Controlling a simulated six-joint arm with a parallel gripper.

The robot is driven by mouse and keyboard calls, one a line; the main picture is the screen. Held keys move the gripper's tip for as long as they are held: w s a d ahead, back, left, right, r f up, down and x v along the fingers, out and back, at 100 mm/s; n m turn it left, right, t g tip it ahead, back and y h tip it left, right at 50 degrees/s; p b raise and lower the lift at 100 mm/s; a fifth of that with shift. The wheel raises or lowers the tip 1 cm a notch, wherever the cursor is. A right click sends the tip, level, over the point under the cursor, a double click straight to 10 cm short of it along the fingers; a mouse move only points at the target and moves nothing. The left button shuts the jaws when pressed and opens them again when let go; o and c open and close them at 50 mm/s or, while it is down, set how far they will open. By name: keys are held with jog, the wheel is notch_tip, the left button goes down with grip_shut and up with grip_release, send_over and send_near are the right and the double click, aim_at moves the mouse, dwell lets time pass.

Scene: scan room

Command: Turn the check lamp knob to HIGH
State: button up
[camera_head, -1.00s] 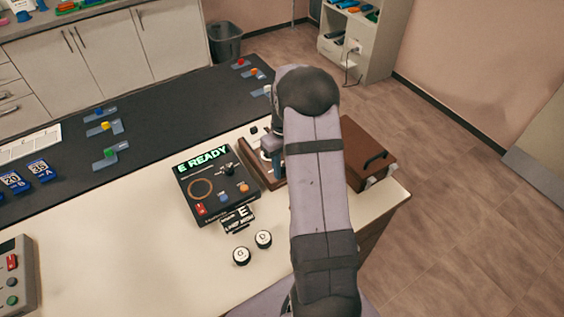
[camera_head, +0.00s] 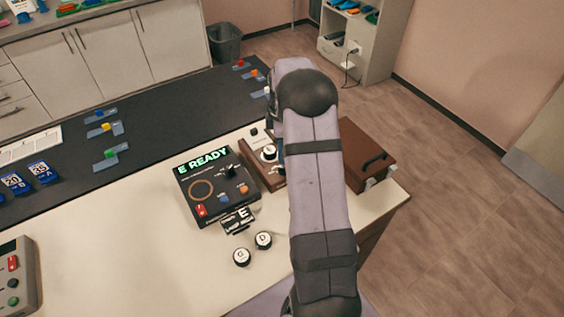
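A black control box (camera_head: 187,187) stands on the cream tabletop with a lit green display (camera_head: 202,160) reading "E READY". A small black knob (camera_head: 230,171) sits on its upper right, with tiny white marks beside it; its setting is too small to read. A card (camera_head: 238,221) in front of the box shows "E" and a line that seems to read "LAMP HIGH". My arm reaches up the picture, right of the box. My gripper is hidden behind the arm, so its fingers and their state do not show.
A brown device (camera_head: 252,153) beside the box bears a white cap (camera_head: 268,153) marked E. White caps G (camera_head: 241,257) and D (camera_head: 263,240) lie in front. A brown case (camera_head: 367,150) stands right of my arm.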

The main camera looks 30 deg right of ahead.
jog(key=shift+f+p, duration=1.15)
jog(key=shift+f, duration=2)
jog(key=shift+c, duration=0.7)
grip_shut()
